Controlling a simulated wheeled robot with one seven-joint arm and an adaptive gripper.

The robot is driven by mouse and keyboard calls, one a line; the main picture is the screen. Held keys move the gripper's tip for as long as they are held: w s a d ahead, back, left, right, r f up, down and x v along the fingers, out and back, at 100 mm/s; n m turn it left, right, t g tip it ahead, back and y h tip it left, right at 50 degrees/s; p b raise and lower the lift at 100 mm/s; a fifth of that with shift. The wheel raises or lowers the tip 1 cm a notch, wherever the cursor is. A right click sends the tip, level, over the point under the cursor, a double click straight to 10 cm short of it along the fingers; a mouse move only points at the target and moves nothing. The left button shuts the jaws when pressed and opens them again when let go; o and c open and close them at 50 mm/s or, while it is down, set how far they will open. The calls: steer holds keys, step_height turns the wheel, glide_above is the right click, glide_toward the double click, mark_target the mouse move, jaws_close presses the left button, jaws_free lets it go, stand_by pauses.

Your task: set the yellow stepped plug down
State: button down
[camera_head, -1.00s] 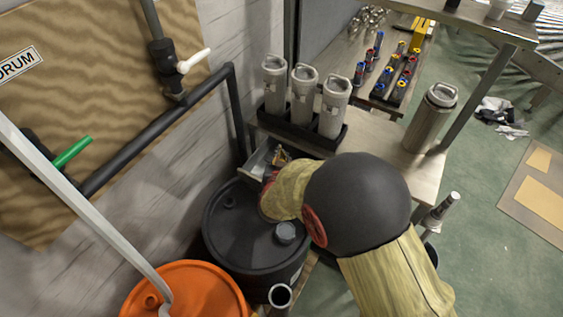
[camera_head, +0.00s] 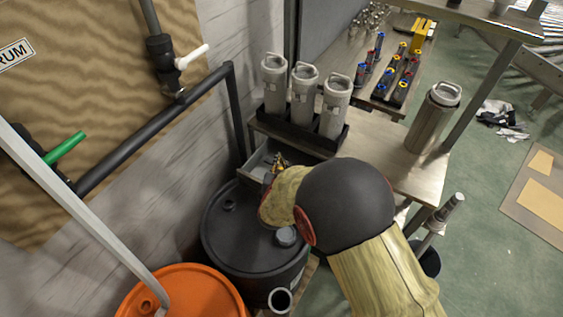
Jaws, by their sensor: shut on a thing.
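My gripper (camera_head: 277,166) is mostly hidden behind my tan-sleeved arm and its dark round joint. Only a small dark and yellow-orange patch shows past the arm's end, over an open grey drawer (camera_head: 258,160). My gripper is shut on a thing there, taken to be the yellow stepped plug. The plug's shape, its steps and its tilt cannot be made out. Whether it touches the drawer is hidden.
A black drum (camera_head: 225,235) stands below the drawer, with an orange drum (camera_head: 190,290) in front. Three grey canisters sit in a black tray (camera_head: 262,126) above the drawer. A larger canister (camera_head: 432,118) stands on the bench (camera_head: 400,165). Several coloured plugs stand on the far bench.

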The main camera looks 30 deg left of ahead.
steer(key=shift+f, duration=0.15)
steer(key=c, duration=1.8)
jaws_free()
steer(key=shift+r, duration=0.3)
steer(key=p+v, duration=0.4)
steer(key=v, duration=0.8)
steer(key=shift+r, duration=0.25)
